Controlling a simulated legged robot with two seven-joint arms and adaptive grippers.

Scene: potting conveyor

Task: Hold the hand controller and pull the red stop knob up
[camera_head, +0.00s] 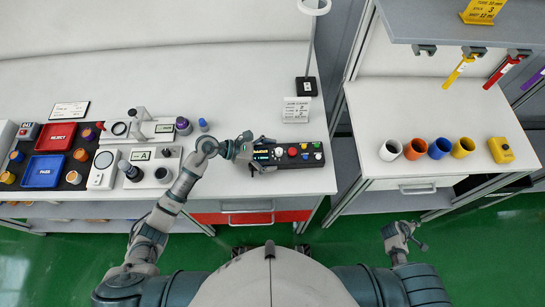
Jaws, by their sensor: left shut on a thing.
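The hand controller (312,161) is a long dark box lying near the front right edge of the left bench. It has a small lit screen at its left end and several coloured knobs on top. The red stop knob (292,151) shows among them, right of the screen; its exact height is too small to tell. My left gripper (260,156) is at the controller's left end, shut on it, and its fingers hide part of that end. My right gripper (410,238) is low at the right, over the green floor, apart from the controller; its jaws are too small to read.
A red tray (55,136) and a blue tray (43,171) sit at the left of the bench. A lamp stand (306,87) and a white card (295,110) stand behind the controller. A gap separates the right bench, which holds coloured cups (439,148) and a yellow box (501,150).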

